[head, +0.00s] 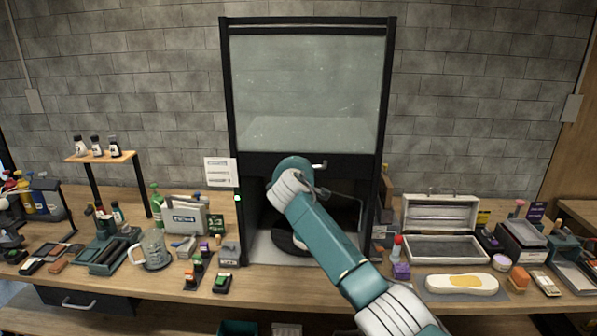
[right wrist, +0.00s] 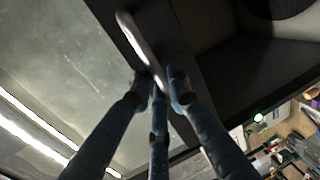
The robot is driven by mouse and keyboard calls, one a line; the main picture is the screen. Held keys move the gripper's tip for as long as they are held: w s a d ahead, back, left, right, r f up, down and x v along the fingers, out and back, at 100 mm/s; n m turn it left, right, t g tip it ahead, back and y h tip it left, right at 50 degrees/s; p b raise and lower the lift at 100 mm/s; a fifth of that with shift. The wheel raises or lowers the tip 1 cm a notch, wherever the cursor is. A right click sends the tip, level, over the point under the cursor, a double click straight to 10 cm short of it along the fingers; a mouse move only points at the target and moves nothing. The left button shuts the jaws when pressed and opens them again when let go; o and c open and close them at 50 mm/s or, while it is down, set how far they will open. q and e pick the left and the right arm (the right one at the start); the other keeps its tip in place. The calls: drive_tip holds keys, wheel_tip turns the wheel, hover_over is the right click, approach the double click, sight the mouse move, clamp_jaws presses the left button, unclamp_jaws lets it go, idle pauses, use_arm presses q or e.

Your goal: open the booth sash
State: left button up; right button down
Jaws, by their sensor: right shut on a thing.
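The booth sash (head: 305,90) is a hazy glass panel in a black frame, with a dark rail (head: 262,163) along its bottom. It stands raised, with an open gap below it into the dark booth. A pale bar handle (head: 321,165) is on the rail; it also shows large in the right wrist view (right wrist: 139,42). My right gripper (right wrist: 161,84) is shut on the handle, its fingers on the bar near one end. In the head view my arm hides part of the rail and the opening. My left gripper is in neither view.
A dark round object (head: 289,242) sits on the booth floor, partly behind my arm. An open silver case (head: 440,222) and a sole on a mat (head: 461,284) are right.

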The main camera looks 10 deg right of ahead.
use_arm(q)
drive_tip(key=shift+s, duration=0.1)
use_arm(e)
drive_tip(key=shift+r, duration=0.1)
drive_tip(key=c, duration=1.7)
unclamp_jaws()
drive_tip(key=shift+c, duration=0.2)
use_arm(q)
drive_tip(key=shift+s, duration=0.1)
use_arm(e)
drive_tip(key=v, duration=1.2)
